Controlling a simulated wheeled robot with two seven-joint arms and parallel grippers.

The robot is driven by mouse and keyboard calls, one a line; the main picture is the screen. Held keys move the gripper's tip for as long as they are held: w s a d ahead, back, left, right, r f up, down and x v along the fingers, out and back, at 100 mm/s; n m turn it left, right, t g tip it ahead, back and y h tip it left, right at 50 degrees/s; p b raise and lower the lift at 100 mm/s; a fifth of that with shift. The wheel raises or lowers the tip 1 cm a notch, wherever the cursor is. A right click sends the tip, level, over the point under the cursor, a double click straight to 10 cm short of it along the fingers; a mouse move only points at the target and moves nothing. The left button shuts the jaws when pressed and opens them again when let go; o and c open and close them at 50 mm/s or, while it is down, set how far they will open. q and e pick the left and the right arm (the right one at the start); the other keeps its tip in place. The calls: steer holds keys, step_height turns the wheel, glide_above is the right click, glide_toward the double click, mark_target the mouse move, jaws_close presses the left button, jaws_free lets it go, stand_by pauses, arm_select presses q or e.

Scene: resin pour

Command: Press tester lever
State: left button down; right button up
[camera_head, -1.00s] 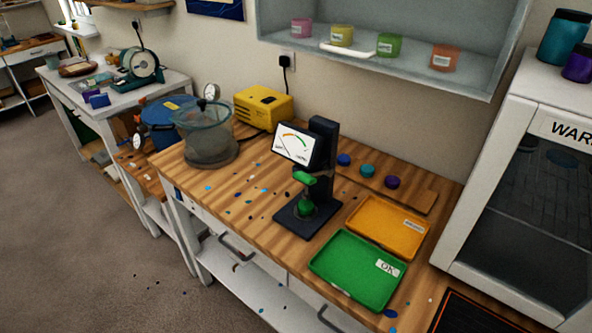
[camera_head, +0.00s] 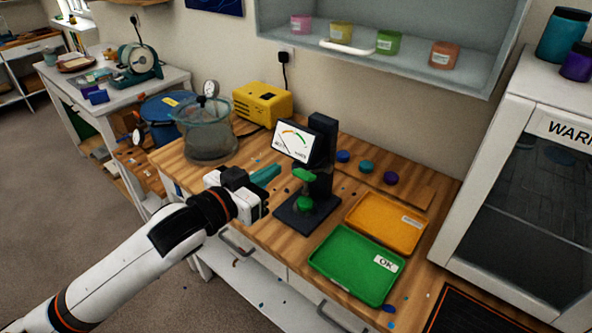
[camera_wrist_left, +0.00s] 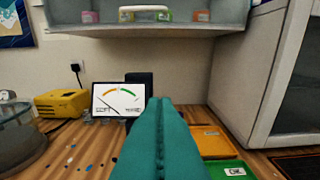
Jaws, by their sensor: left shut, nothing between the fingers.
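The tester (camera_head: 322,150) stands upright on the wooden bench, with a dark base, a dark column and a white dial display (camera_head: 292,142). Its green lever (camera_head: 304,175) sticks out below the display, above a green piece (camera_head: 305,204) on the base. My left gripper (camera_head: 266,174) has teal fingers, shut and empty, to the left of the lever and apart from it. In the left wrist view the shut fingers (camera_wrist_left: 160,140) point toward the tester and hide its lever and base; the display (camera_wrist_left: 118,99) shows just left of them. My right gripper is not in view.
A green tray marked OK (camera_head: 346,284) and an orange tray (camera_head: 372,236) lie right of the tester. Three coloured discs, one of them teal (camera_head: 367,170), sit behind. A clear pot (camera_head: 208,135) and a yellow box (camera_head: 263,104) stand at the bench's left.

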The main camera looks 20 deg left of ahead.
arm_select(q)
steer(key=shift+w, duration=0.1)
steer(key=p, duration=0.3)
glide_above(300, 175)
steer(key=shift+f, duration=0.4)
steer(key=f, duration=0.1)
steer(key=f+p, duration=0.1)
steer(key=s+f, duration=0.1)
steer(key=f, duration=0.1)
steer(key=shift+s+a, duration=0.1)
steer(key=shift+a, duration=0.2)
